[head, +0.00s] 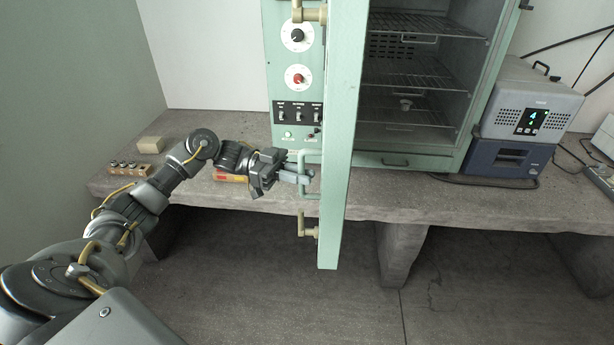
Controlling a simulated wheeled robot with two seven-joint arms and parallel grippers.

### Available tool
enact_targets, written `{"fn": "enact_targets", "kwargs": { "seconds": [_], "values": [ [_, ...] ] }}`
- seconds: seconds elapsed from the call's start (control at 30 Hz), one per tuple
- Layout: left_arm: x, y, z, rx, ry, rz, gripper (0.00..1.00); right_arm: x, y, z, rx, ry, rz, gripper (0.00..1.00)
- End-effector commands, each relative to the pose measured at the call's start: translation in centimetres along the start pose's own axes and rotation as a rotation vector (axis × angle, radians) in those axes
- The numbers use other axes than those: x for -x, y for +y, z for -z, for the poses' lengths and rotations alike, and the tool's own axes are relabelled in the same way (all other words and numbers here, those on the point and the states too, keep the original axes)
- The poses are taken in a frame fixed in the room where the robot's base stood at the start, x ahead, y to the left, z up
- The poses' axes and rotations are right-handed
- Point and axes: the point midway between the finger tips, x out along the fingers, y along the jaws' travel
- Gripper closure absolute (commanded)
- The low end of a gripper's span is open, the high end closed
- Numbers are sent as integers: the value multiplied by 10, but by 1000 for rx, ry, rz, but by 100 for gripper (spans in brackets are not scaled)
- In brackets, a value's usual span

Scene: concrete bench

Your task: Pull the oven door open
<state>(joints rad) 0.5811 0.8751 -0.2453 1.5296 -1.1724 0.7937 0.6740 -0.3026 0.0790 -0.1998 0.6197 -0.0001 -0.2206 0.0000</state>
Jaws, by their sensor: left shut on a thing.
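The oven (401,160) is a pale green cabinet on the bench, with wire racks (405,72) inside. Its door (343,140) stands open and swung out toward me, seen nearly edge-on, so its inner face is mostly hidden. A green bar handle (302,178) is on the door's left side. My left gripper (306,175) is shut on the handle at its middle. My right gripper is not in the head view.
A control panel (297,75) with knobs and switches is left of the door. A grey and blue instrument (540,100) stands right of the oven. On the bench's left are a beige block (151,145) and a small rack (128,168). The door overhangs the concrete bench's (450,201) front edge.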

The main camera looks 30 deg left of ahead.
Motion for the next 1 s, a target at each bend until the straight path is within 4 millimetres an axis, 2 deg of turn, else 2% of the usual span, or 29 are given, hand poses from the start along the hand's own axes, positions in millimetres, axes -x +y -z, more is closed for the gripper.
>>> {"fn": "enact_targets", "kwargs": {
  "seconds": [0.23, 0.27, 0.4, 0.73, 0.87, 1.0],
  "values": [
    [1, -1, 2, -3, 0, 3, 100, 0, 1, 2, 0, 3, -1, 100],
    [1, -1, 2, -3, 0, 4, 83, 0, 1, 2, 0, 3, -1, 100],
    [1, -1, 1, -2, 0, 3, 68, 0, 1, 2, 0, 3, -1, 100],
    [6, -1, -1, -1, -2, 3, 68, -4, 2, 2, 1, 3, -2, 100],
    [23, -1, -4, -1, -4, 4, 68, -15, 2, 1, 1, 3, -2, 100],
    [52, -1, -5, -1, -5, 6, 68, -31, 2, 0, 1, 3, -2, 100]
  ]
}}
